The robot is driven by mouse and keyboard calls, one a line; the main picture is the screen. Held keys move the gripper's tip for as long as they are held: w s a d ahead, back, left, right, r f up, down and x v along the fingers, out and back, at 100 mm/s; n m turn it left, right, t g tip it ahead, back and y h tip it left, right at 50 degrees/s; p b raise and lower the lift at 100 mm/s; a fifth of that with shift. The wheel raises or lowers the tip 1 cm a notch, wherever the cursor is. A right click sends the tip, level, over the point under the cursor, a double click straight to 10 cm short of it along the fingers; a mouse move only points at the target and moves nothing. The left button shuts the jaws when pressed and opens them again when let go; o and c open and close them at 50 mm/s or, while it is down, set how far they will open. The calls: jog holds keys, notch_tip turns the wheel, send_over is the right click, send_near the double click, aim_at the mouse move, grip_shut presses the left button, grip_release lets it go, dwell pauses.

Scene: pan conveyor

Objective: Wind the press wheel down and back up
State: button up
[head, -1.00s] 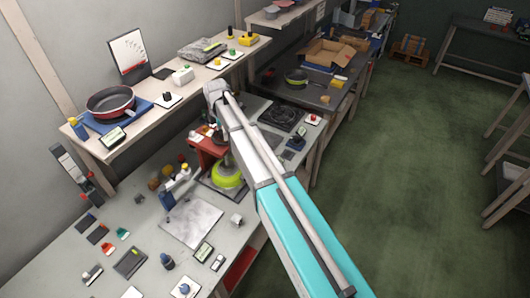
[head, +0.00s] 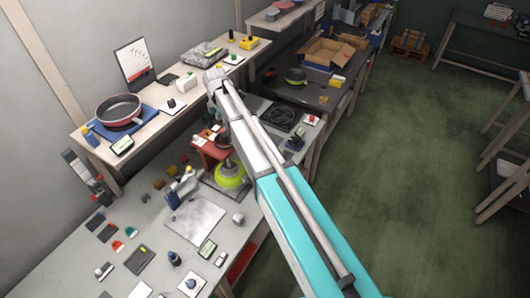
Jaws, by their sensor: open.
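A red press (head: 208,156) stands on the grey lower bench (head: 150,233), left of my arm. A yellow-green round part (head: 231,176) sits at its front. I cannot tell whether this is the press wheel. My arm reaches in from the lower right and bends at a grey joint above the press. It covers the press's right side. My gripper is not visible; it seems hidden behind my own arm links, so its distance from the wheel cannot be told.
Small switches and blocks cover the bench's left. A shelf behind holds a red pan (head: 119,111) on a blue mat. A black burner plate (head: 281,117) lies beyond my arm.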

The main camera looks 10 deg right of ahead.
aim_at(224, 135)
jog(key=shift+r+p, duration=2.85)
jog(key=shift+r, duration=0.3)
jog(key=s+d+f+m+b, duration=1.2)
jog(key=s+d+f+b, duration=0.1)
jog(key=d, duration=0.1)
jog(key=shift+s+d+f+m+b, duration=0.15)
jog(key=shift+d+f+m+b, duration=0.1)
jog(key=shift+d+m+b, duration=0.1)
jog(key=s+d+f+m+b, duration=0.3)
jog(key=s+d+m, duration=0.1)
jog(key=s+m, duration=0.1)
jog(key=s+d+f+m+b, duration=0.3)
jog(key=s+d+f+m, duration=0.1)
jog(key=s, duration=0.3)
jog(key=shift+s+d+m+b, duration=0.25)
jog(key=shift+s+m+b, duration=0.15)
jog(key=shift+m, duration=0.25)
